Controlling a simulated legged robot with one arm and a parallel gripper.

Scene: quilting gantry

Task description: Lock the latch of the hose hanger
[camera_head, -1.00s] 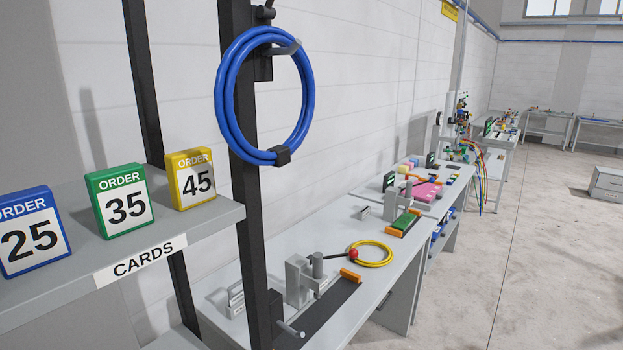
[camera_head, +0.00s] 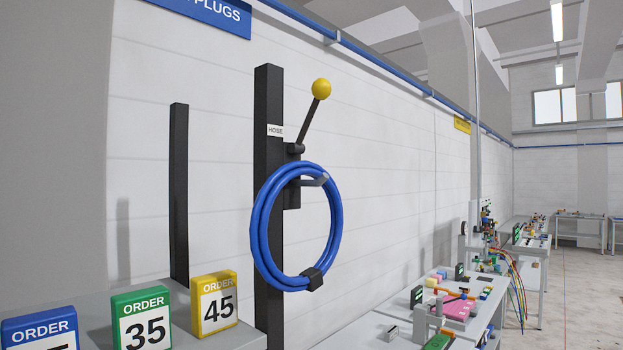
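The hose hanger (camera_head: 293,192) is a dark bracket with a grey peg on a black upright post (camera_head: 269,120) with a small "HOSE" label. A coiled blue hose (camera_head: 262,245) hangs on the peg, with a dark clip at its lower right. Above the peg a latch lever (camera_head: 308,120) with a yellow ball knob (camera_head: 321,88) sticks up, tilted to the right, clear of the hose. My gripper is not in view.
A shelf (camera_head: 180,334) with blue, green (camera_head: 141,318) and yellow (camera_head: 214,303) order cards stands in front at lower left. A second black post (camera_head: 179,190) rises behind it. Workbenches with parts run along the wall to the right. Floor shows at far right.

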